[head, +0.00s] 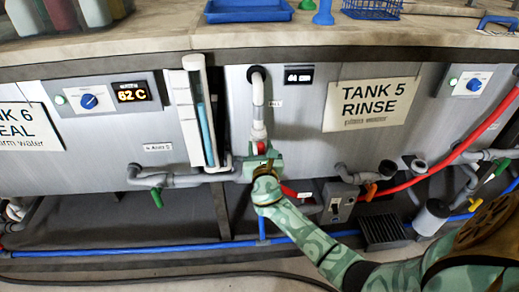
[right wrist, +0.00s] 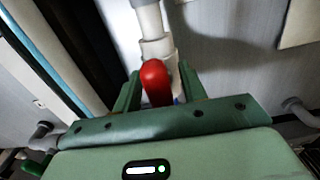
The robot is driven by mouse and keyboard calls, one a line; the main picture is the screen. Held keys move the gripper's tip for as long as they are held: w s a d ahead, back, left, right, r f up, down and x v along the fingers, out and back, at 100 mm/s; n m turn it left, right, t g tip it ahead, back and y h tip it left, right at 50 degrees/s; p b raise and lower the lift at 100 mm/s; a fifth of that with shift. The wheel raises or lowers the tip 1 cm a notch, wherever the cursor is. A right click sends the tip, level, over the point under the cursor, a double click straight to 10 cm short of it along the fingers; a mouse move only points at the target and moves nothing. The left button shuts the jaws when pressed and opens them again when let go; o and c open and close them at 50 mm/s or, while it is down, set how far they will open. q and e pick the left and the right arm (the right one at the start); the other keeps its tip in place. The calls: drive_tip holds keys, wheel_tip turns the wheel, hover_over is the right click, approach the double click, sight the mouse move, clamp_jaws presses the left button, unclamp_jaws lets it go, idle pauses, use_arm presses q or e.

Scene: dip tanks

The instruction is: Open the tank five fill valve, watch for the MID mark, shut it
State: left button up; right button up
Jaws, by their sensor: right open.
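The tank five fill valve's red handle (right wrist: 155,82) shows in the right wrist view, below a white vertical pipe (right wrist: 151,25). In the head view, the pipe (head: 258,110) comes down the tank front left of the TANK 5 RINSE sign (head: 372,104). My right gripper (head: 262,157) is open, with a finger on each side of the red handle; I cannot tell whether they touch it. The valve body is mostly hidden behind the gripper. A sight tube (head: 206,120) with bluish liquid stands left of the pipe; its marks are not readable. My left gripper is not in view.
A red hose (head: 430,172) and a grey switch box (head: 339,203) lie right of my right gripper. A blue pipe (head: 130,250) runs low along the floor. Tank six's panel (head: 107,94) reads 62 C. A blue tray (head: 248,12) sits on the counter above.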

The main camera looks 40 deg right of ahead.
clamp_jaws()
